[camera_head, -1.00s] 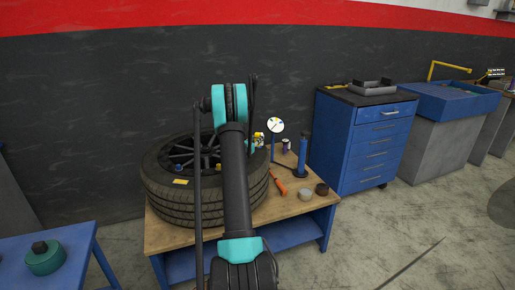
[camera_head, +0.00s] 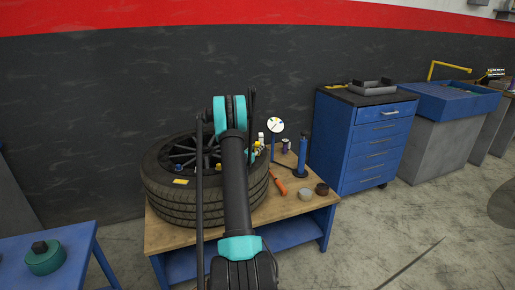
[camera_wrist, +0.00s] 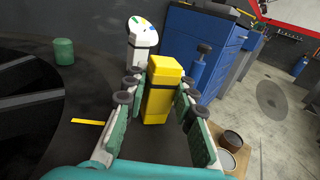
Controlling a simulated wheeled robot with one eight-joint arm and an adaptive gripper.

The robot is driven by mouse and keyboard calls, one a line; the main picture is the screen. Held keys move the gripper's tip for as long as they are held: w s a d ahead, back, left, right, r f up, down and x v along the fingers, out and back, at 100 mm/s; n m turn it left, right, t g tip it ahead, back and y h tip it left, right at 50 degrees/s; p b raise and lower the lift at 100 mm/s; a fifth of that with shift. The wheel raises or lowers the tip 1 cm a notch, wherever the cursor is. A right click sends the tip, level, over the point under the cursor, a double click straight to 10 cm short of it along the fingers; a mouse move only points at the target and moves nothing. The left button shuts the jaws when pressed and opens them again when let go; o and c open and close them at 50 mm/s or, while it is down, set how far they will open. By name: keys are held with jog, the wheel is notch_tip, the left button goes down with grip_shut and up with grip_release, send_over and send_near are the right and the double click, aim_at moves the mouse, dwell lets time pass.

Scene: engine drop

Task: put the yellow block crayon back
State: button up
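A yellow block with a dark band, seemingly the yellow block crayon (camera_wrist: 157,103), stands upright between the fingers of my gripper (camera_wrist: 162,88) in the wrist view. The fingers lie on both sides of it, with narrow gaps that seem to show, so my gripper looks open. Its lower end is over dark rubber; I cannot tell whether it touches. In the head view a small yellow thing (camera_head: 257,147) shows beside my arm at the right side of the tyre (camera_head: 215,207). My arm hides much of the gripper there.
A green cylinder (camera_wrist: 64,51) is at left on the tyre.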

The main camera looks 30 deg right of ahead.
jog(key=o, duration=0.3)
jog(key=v, duration=0.7)
jog(key=shift+s+a+r, duration=0.15)
jog(key=shift+a+r, duration=0.2)
notch_tip(320, 180, up, 7)
jog(key=s+a+r+m+g+y, duration=0.1)
jog(key=s+a+r+m+y, duration=0.2)
jog(key=s+a+m, duration=0.4)
jog(key=s+a+f+m+g+y, duration=0.1)
jog(key=s+a+f+m+y, duration=0.2)
jog(key=s+a, duration=0.7)
jog(key=s+a+f+m+g+y, duration=0.1)
jog(key=s+a+f+m+y, duration=0.2)
jog(key=a, duration=1.1)
jog(key=s+a+f+m+g+y, duration=0.1)
jog(key=s+a+f+m+y, duration=0.2)
jog(key=s+a+m+y, duration=0.4)
jog(key=shift+s+a+f+m, duration=0.1)
jog(key=shift+s+a+m, duration=0.65)
jog(key=shift+s, duration=0.85)
jog(key=shift+s+a+f+m, duration=0.1)
jog(key=shift+s+a+m, duration=0.3)
jog(key=shift+s+a, duration=0.95)
jog(key=shift+s+a+f+m, duration=0.1)
jog(key=shift+s+a+m, duration=0.5)
jog(key=shift+s, duration=1.25)
